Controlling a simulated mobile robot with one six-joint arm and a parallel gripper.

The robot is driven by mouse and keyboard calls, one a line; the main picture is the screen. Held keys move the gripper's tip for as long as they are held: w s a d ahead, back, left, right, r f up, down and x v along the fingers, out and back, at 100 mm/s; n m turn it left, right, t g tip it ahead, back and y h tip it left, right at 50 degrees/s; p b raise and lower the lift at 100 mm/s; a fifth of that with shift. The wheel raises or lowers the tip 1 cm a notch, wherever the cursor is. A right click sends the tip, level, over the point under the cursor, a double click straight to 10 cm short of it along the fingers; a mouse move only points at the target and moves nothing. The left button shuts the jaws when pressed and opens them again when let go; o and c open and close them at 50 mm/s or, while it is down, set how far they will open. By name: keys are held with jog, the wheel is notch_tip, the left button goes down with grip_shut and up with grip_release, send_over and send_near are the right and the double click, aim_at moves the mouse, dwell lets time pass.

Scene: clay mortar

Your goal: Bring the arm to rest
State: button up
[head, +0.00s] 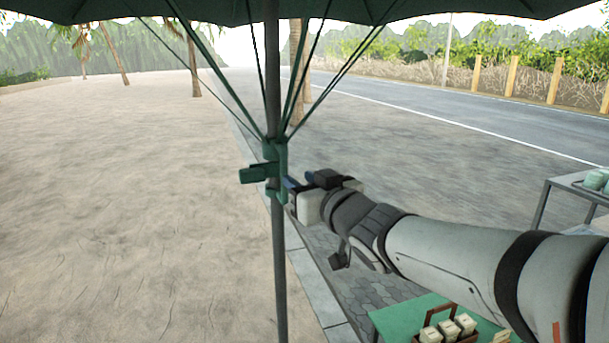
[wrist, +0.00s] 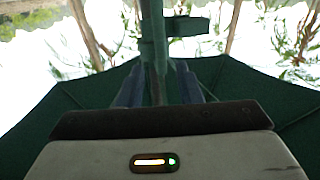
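My arm reaches out from the right in the head view. My gripper (head: 290,184) is at its end, beside the grey umbrella pole (head: 279,265) and level with the green collar (head: 275,153) on it. In the wrist view the blue fingers of my gripper (wrist: 159,88) stand apart, with the pole (wrist: 157,85) showing between them. Nothing is seen clamped. I cannot tell whether the fingers touch the pole or collar. The collar's side knob (wrist: 187,26) points right in the wrist view. The fingertips are partly hidden in the head view.
The green umbrella canopy (head: 400,10) is spread overhead, with thin ribs running down to the collar. A green table (head: 390,318) with a basket of small cartons (head: 447,328) stands below my arm. Another table (head: 568,183) is at the right. Open sand (head: 120,200) lies left.

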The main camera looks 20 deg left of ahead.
jog(key=shift+s+d, duration=0.1)
jog(key=shift+s, duration=0.05)
jog(key=d+f+m+g+h+b, duration=0.1)
jog(key=d+f+m+h+b, duration=0.15)
jog(key=d+f+h, duration=0.6)
jog(key=d+f+m+h+b, duration=0.15)
jog(key=d+f+m, duration=0.35)
jog(key=d, duration=0.8)
jog(key=s+d+f+m+g+h+b, duration=0.1)
jog(key=s+d+f+g, duration=0.3)
jog(key=s+f, duration=0.3)
jog(key=s+d+f+m+g+h+b, duration=0.1)
jog(key=s+d+f+g+h, duration=0.1)
jog(key=s+d+f+g, duration=0.2)
jog(key=s+d+f, duration=0.3)
jog(key=s+f, duration=0.1)
jog(key=s, duration=0.4)
jog(key=shift+w+a+f, duration=0.1)
jog(key=shift+a, duration=0.05)
